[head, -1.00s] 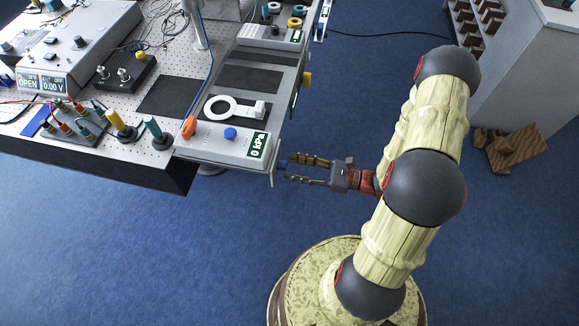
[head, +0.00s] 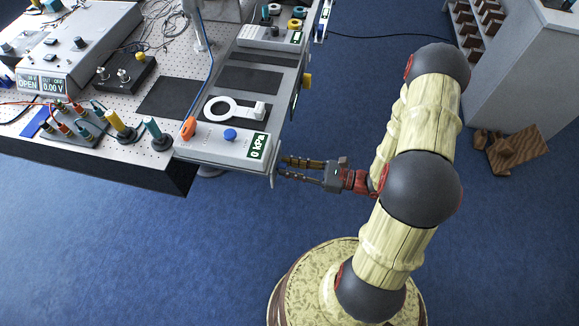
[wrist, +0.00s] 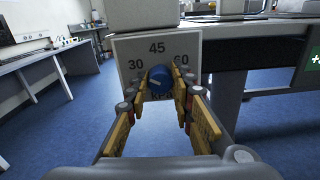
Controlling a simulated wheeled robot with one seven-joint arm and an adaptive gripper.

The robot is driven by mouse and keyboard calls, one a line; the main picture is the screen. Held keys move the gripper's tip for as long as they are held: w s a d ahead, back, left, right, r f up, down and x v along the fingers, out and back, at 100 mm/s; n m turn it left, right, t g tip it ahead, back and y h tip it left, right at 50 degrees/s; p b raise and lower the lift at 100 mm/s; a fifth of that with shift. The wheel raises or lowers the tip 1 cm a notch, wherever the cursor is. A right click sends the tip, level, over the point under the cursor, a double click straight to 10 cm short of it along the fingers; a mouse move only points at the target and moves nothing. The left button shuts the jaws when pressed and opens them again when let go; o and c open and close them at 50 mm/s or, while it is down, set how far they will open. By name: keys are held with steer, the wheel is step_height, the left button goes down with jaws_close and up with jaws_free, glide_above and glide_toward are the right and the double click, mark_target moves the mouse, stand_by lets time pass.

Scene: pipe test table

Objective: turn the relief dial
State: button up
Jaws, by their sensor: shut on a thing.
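The relief dial (wrist: 158,83) is a round blue knob on a pale plate (wrist: 130,48) printed with 30, 45 and 60. A pale mark shows on the left part of its face. My gripper (wrist: 160,92) has its yellow-padded fingers closed on the knob from left and right, so it is shut on the dial. In the head view my gripper (head: 281,168) reaches from the right to the plate at the table's end. The fingertips and plate hide the dial there.
A grey box with a blue knob and a "0 kPa" display (head: 257,146) sits above the plate. A white ring-shaped piece (head: 222,108) and an orange-handled item (head: 188,128) lie behind it. Blue floor below the gripper is clear.

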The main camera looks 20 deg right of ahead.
jaws_close()
steer(key=shift+r+m+p, duration=0.1)
steer(key=shift+m+p, duration=0.2)
steer(key=shift+p, duration=0.2)
steer(key=m+p, duration=0.2)
steer(key=p, duration=0.1)
steer(key=shift+r+m, duration=0.15)
steer(key=shift+m, duration=0.25)
steer(key=m+p, duration=0.3)
steer(key=m, duration=0.3)
steer(key=m+p, duration=0.4)
steer(key=m, duration=0.3)
steer(key=m+p, duration=0.4)
steer(key=m, duration=0.3)
steer(key=shift+w+d+f, duration=0.1)
steer(key=shift+w+f, duration=0.05)
steer(key=shift+f, duration=0.25)
steer(key=shift+g, duration=0.3)
